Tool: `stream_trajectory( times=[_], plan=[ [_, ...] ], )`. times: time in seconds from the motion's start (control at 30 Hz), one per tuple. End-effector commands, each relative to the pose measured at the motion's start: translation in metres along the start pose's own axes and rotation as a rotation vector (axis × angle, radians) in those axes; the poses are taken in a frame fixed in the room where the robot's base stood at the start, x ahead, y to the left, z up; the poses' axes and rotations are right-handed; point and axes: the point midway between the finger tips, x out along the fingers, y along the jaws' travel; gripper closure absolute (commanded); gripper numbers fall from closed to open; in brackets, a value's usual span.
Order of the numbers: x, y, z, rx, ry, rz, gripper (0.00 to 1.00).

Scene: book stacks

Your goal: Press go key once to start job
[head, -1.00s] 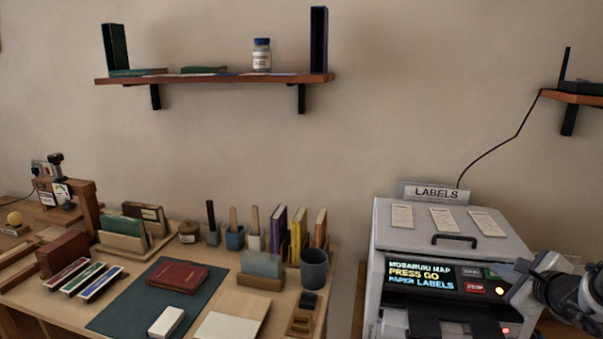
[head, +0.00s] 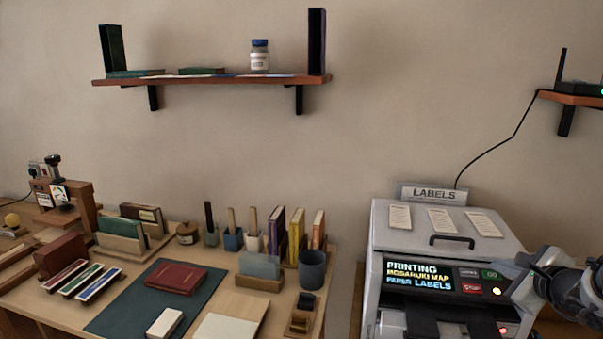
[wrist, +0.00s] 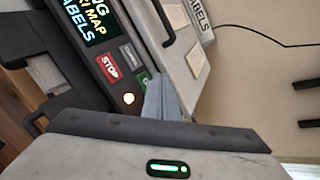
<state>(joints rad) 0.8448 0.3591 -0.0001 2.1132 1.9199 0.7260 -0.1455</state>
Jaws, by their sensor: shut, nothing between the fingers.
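The label printer (head: 385,222) stands at the right in the head view. Its screen (head: 418,275) reads "PRINTING MOSABUKI MAP PAPER LABELS". An amber light (head: 497,291) glows below the go key. My gripper (head: 513,270) is shut and empty, with its tips just right of the go key. In the wrist view, the shut fingers (wrist: 158,97) partly hide the green key (wrist: 143,80); whether they touch it I cannot tell.
A grey key (head: 467,273) sits close left of the go key. A handle (head: 452,241) and several paper strips are on the printer's top, with a LABELS sign (head: 433,194) behind. A desk with books and cups is at left. A wall shelf (head: 215,80) hangs above.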

Motion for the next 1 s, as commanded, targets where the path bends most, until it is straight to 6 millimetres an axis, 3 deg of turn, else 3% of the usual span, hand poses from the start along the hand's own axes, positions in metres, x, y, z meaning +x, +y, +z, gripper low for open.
stream_trajectory(
  times=[0.5, 1.0],
  plan=[
    [-0.035, -0.026, 0.027, -0.001, -0.001, -0.001, 1.00],
    [-0.037, -0.027, 0.027, 0.000, 0.000, 0.000, 1.00]
  ],
)
